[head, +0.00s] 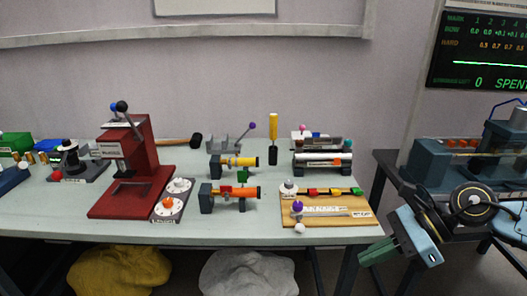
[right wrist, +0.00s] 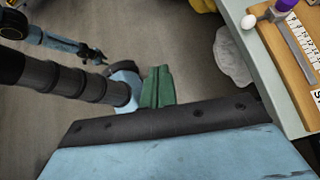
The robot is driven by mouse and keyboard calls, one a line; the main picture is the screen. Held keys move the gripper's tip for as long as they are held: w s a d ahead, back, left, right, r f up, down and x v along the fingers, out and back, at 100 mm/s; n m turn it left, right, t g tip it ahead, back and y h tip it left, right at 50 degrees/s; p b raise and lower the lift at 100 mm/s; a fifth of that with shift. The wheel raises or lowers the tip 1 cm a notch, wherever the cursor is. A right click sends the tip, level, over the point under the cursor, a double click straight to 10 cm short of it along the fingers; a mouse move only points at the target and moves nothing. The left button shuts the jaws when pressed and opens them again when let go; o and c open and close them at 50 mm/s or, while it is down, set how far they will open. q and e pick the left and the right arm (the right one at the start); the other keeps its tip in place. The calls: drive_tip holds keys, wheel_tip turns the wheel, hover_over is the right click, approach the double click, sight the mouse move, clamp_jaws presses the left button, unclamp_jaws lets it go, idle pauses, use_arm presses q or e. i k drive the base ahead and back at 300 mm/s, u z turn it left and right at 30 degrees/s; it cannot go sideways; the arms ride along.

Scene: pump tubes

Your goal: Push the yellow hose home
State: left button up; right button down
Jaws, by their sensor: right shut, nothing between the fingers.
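The yellow hose (head: 241,161) is a short yellow cylinder lying level in a dark holder in the middle of the bench. A dark block stands at its left end and a dark piece at its right end. The picture is too small to tell how far in it sits. My right gripper (head: 373,254) is off the bench's right front corner, well right of the hose and lower in the picture. Its green fingers are shut and empty; they also show in the right wrist view (right wrist: 157,86). My left gripper is not in the head view.
An orange hose (head: 245,192) lies in a similar holder just in front. A wooden board (head: 330,218) with a ruler and knobs lies between it and my right gripper. A red press (head: 130,170) stands left. A yellow-handled screwdriver (head: 273,128) stands behind. Open floor lies below my right gripper.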

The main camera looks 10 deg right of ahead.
sight(236, 162)
drive_tip(key=i, duration=1.75)
